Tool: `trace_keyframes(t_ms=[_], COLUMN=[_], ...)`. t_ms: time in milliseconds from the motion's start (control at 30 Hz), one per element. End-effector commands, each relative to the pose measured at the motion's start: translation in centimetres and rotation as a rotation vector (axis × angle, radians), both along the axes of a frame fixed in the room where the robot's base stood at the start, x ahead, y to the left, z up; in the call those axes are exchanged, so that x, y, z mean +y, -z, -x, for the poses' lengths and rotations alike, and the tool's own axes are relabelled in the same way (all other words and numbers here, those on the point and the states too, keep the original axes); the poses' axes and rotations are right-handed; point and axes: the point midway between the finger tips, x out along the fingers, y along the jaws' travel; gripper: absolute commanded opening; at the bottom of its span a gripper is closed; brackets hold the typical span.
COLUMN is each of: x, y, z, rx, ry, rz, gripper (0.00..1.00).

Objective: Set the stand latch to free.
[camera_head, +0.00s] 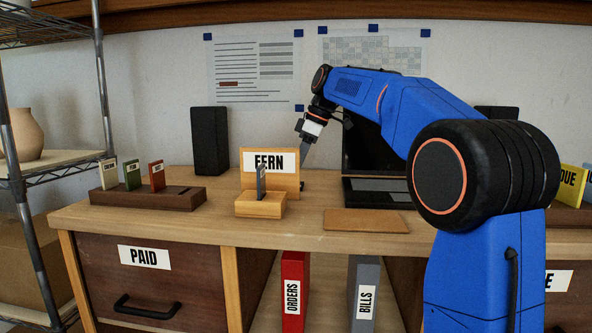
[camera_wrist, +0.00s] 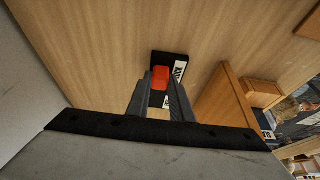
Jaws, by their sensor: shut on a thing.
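The wooden stand (camera_head: 286,187) bears a white FERN label and stands on the desk, with a small block in front holding a grey upright piece. In the wrist view the stand's wooden board (camera_wrist: 222,105) is to the right of my gripper. A black latch plate (camera_wrist: 181,57) with a white label, its lettering too small to read, lies on the desk beside the stand. Its red knob (camera_wrist: 160,76) is between the tips of my gripper (camera_wrist: 159,85), which is shut on it. In the head view my gripper (camera_head: 306,150) points down behind the stand's right edge; the knob is hidden there.
A dark tray (camera_head: 175,197) with several small labelled cards is at the left. A laptop (camera_head: 375,190) stands open behind my arm. A flat brown board (camera_head: 365,221) lies near the desk's front edge. A black speaker (camera_head: 210,141) stands at the back.

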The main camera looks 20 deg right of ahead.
Motion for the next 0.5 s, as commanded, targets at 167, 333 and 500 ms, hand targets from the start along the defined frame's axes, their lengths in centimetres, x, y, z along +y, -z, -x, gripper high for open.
trace_keyframes(t_ms=[167,333,500], x=[2.2,5.6,7.9], y=[-0.1,-0.1,-0.1], z=[-0.9,-2.3,-3.4], rx=[-0.002,-0.002,-0.003], ry=[-0.004,-0.005,-0.001], rz=[0.0,0.001,0.0], gripper=[0.0,0.0,0.0])
